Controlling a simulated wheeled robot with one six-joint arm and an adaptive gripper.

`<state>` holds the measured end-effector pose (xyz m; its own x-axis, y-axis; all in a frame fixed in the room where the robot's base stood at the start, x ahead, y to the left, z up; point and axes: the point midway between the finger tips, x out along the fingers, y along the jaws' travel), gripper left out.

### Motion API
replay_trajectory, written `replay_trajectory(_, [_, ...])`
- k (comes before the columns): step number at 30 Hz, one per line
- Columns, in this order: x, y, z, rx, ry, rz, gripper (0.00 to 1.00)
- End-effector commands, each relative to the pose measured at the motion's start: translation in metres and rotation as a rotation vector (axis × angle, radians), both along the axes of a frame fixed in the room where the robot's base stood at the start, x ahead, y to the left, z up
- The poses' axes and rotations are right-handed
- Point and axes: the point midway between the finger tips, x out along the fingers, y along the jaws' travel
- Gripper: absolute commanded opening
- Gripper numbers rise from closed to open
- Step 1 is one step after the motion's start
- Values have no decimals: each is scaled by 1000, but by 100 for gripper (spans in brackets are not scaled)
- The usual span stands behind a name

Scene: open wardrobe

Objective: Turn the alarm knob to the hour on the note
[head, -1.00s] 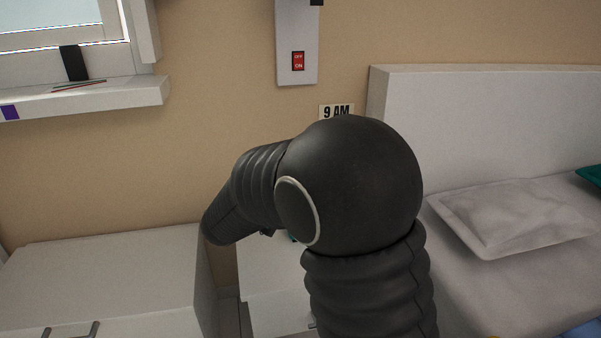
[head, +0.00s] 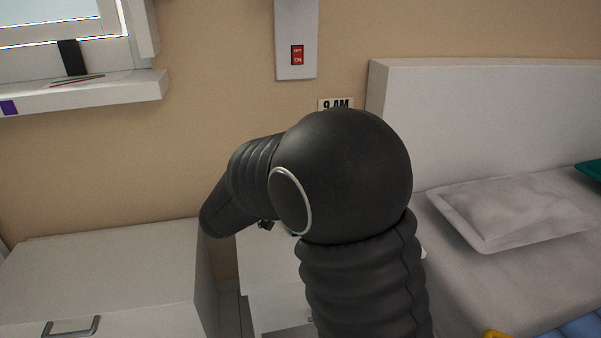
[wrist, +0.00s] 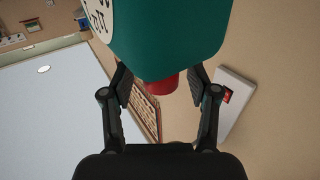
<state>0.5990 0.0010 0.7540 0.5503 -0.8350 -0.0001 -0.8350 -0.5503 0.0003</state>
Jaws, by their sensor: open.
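The note (head: 335,104) is on the wall in the head view, reads "9 AM", and is partly covered from below by my arm. In the wrist view the teal alarm clock (wrist: 170,35) fills the top middle, with part of its white numbered dial (wrist: 99,16) at its left edge. A red knob (wrist: 162,83) sticks out of the clock's lower side. My gripper (wrist: 160,85) is open, with one finger on each side of the red knob and a visible gap at both. In the head view my arm hides nearly all of the clock.
A white drawer unit (head: 110,275) stands at left and a bed with a grey pillow (head: 515,212) at right. A wall box (head: 296,30) with a red OFF/ON switch (head: 297,55) hangs above the note. A window sill (head: 90,92) is at upper left.

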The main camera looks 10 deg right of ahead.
Motion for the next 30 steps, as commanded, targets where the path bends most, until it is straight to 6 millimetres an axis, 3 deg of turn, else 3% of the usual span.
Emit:
replay_trajectory(5, [-7, 13, 0, 0, 0, 3, 60])
replay_trajectory(19, [-54, 84, 0, -1, -1, 2, 60])
replay_trajectory(30, [-66, 100, 0, 0, 0, -2, 60])
